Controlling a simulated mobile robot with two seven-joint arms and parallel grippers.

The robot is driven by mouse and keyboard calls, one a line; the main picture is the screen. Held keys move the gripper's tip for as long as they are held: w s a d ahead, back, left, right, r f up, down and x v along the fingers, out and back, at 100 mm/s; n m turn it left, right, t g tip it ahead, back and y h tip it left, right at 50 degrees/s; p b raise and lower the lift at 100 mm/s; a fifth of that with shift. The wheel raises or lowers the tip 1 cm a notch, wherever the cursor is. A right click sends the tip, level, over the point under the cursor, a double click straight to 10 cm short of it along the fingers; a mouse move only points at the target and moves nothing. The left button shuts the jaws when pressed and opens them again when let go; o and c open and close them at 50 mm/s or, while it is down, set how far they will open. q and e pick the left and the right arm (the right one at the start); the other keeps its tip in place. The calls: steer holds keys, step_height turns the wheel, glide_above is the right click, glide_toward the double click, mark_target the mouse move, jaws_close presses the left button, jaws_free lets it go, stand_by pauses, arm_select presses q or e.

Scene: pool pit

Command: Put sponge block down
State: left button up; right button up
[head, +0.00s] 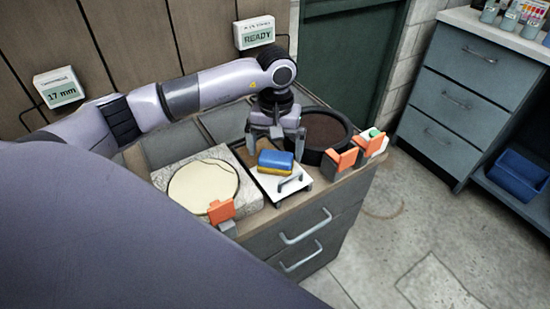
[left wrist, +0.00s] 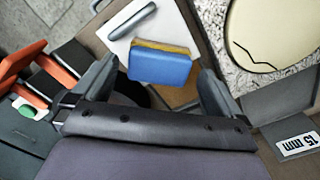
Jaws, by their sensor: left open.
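The sponge block (head: 276,162) is blue with a yellow layer. It rests on a white board with a handle (head: 290,183) on the cabinet top. In the left wrist view the sponge (left wrist: 160,66) lies on the white board (left wrist: 133,22), ahead of and between my fingers. My left gripper (head: 276,150) is open, with its fingers spread on either side just behind the sponge; it also shows in the left wrist view (left wrist: 158,85). I cannot tell whether either finger touches the sponge. My right gripper is not in view.
A stone slab with a pale cracked disc (head: 203,185) sits left of the board. A dark round pan (head: 325,132) stands to the right. Signs reading 17 mm (head: 58,86) and READY (head: 255,34) are behind.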

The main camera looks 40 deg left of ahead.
mark_target(275, 159)
arm_select(q)
step_height(275, 159, up, 8)
steer(key=shift+f, duration=0.1)
stand_by(0.7)
